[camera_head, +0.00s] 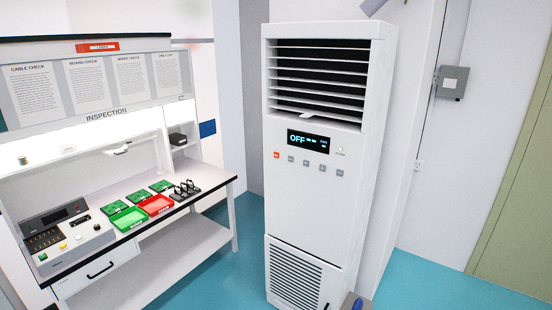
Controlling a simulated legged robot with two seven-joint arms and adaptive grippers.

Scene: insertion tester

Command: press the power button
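A tall white air-conditioner cabinet (300,215) stands upright in the middle of the view. Its dark display (309,141) reads "OFF" in light blue letters. Below the display is a row of small buttons. The leftmost is an orange-red button (276,155), likely the power button; its marking is too small to read. The other buttons in the row are grey. Nothing touches the panel, and nothing blocks the view of it. Neither of my grippers is in view.
An inspection bench (150,185) stands at the left, with a grey tester (68,243), a green tray (128,219), a red tray (156,205) and circuit boards. A grey box (452,83) hangs on the right wall. Teal floor (420,275) is open at the right.

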